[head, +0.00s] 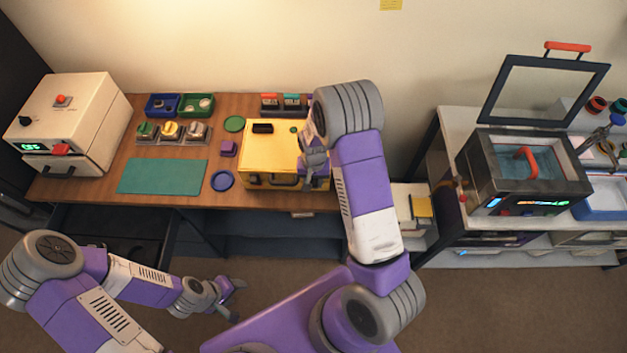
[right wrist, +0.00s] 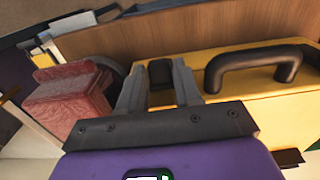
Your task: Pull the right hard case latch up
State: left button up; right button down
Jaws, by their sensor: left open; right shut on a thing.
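The yellow hard case (head: 262,142) stands closed on the wooden table, with its dark handle (head: 284,181) on the front side. In the right wrist view the front face of the case (right wrist: 230,95) and the handle (right wrist: 262,62) show beside my fingers. My right gripper (head: 316,180) is at the right end of the case's front. In the right wrist view its two fingers are shut on the black right latch (right wrist: 160,72); the head view hides this latch behind the gripper. My left gripper (head: 238,300) is open and empty, low in front of the table.
A white machine (head: 85,110) stands at the table's left. A red textured object (right wrist: 65,98) is beside my right fingers in the wrist view.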

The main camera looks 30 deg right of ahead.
aim_at(314, 183)
notch_tip(314, 183, up, 2)
jog(key=shift+r+p, duration=0.1)
jog(key=shift+p, duration=0.25)
jog(key=c, duration=0.9)
grip_release()
notch_tip(314, 183, up, 7)
jog(key=shift+r, duration=0.15)
